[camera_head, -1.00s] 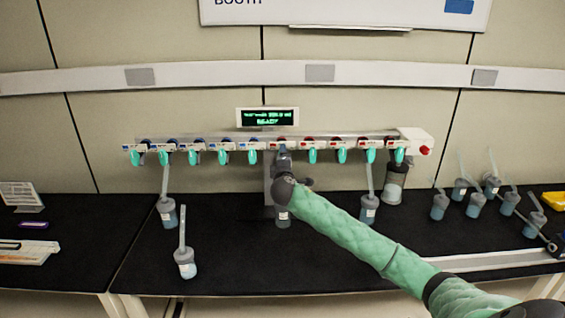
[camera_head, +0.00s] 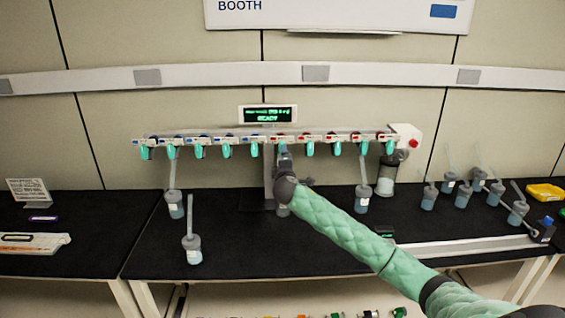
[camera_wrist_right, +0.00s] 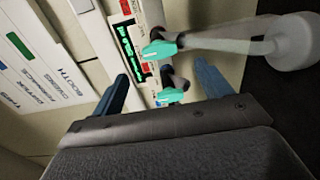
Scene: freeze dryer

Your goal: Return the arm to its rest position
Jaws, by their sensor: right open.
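My right arm, in a green sleeve, reaches from the lower right to the middle of the freeze dryer's manifold (camera_head: 320,138) in the head view. My right gripper (camera_head: 284,150) is at the row of teal valves, mostly hidden by its own wrist. In the right wrist view the gripper (camera_wrist_right: 160,78) is open, its two blue-grey fingers apart. A teal valve (camera_wrist_right: 165,47) shows between and beyond the fingers, with a second teal valve (camera_wrist_right: 170,96) closer. I cannot tell whether the fingers touch them. My left gripper is not in view.
Flasks stand below the manifold at left (camera_head: 174,206) and right (camera_head: 362,204), one partly behind my wrist (camera_head: 282,210). Another flask (camera_head: 192,252) stands near the front edge. Several flasks and a yellow tray (camera_head: 545,192) are at right. A lit display (camera_head: 267,114) stands above the manifold.

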